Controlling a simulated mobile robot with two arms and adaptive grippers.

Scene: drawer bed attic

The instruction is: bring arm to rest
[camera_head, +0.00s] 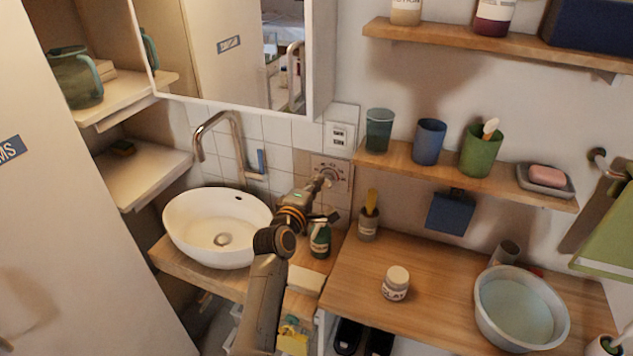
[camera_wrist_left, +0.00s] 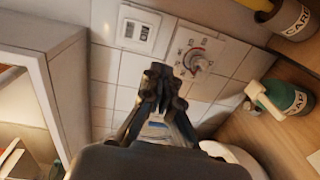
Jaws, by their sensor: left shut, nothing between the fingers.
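My left arm rises from the bottom middle of the head view, and its gripper (camera_head: 326,178) is in front of the tiled wall, beside a dial panel (camera_head: 334,186). In the left wrist view the gripper (camera_wrist_left: 163,78) is shut and empty, its fingertips together. The panel's round knob (camera_wrist_left: 196,60) is right of the fingertips there; I cannot tell whether they touch it. My right gripper is in neither view.
A white basin (camera_head: 218,226) and tap (camera_head: 236,150) stand left of the arm. A green bottle (camera_head: 320,240) is close beside it. Shelves with cups (camera_head: 429,141) hang at right. A jar (camera_head: 396,283) and a bowl (camera_head: 520,309) stand on the wooden counter (camera_head: 440,270).

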